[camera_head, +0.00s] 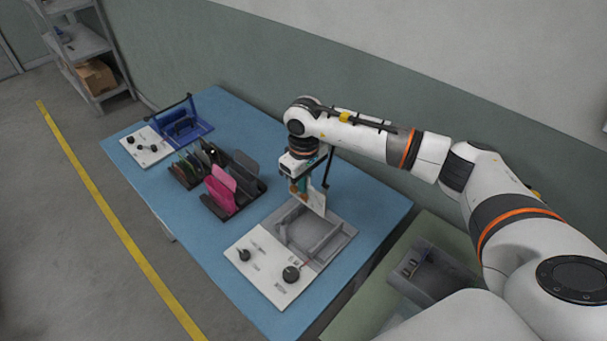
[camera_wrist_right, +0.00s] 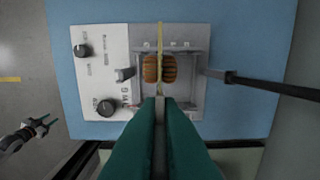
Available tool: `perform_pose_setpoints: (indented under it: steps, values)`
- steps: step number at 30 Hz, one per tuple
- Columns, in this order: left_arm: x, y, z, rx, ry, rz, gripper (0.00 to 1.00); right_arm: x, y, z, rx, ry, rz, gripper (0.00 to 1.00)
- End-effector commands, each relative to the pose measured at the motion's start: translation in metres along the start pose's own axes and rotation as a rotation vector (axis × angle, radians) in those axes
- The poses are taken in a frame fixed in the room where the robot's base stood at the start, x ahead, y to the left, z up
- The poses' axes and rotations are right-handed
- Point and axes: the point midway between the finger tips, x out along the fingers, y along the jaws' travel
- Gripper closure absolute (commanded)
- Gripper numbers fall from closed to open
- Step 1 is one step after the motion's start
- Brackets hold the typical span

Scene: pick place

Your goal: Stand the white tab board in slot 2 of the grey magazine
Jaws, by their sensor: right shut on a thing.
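My right gripper (camera_head: 299,186) is shut on the white tab board (camera_head: 316,202), which hangs upright below it, over the grey tray fixture (camera_head: 345,241). In the right wrist view, the board (camera_wrist_right: 160,40) shows edge-on as a thin pale line, with orange-and-black ribbed parts on both sides. I cannot tell whether the board touches the tray. To the left stand two dark grey slotted racks, one with pink boards (camera_head: 219,189) and one with green and black boards (camera_head: 188,165). Slot numbers are not legible. My left gripper (camera_wrist_right: 42,125) shows small in the wrist view, its green tips apart.
A white panel with black knobs (camera_head: 268,268) adjoins the grey tray. A black rod (camera_head: 328,168) stands at the tray's back. A blue fixture (camera_head: 185,125) is at the table's far left. A grey bin (camera_head: 435,275) stands at right. Blue table surface is clear between racks and tray.

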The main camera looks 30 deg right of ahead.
Motion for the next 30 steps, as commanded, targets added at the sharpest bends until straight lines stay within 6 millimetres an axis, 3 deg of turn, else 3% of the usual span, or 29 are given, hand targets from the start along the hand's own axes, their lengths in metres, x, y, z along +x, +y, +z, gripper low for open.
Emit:
perform_pose_setpoints:
  steps: [11,24,27,30]
  values:
    - [0.005,0.0,0.001,0.0,-0.002,0.0,0.59,0.017,0.0,0.001,-0.003,0.0,0.001,1.0]
    - [0.017,-0.001,0.0,0.0,-0.002,-0.001,0.59,0.057,0.0,0.001,-0.002,0.0,0.001,1.0]
    - [0.029,-0.001,-0.001,0.0,-0.002,-0.001,0.59,0.069,-0.001,0.001,-0.003,-0.002,0.0,1.0]
    - [0.031,-0.002,-0.001,0.0,-0.002,-0.001,0.59,0.071,-0.001,0.001,-0.003,-0.002,0.0,1.0]
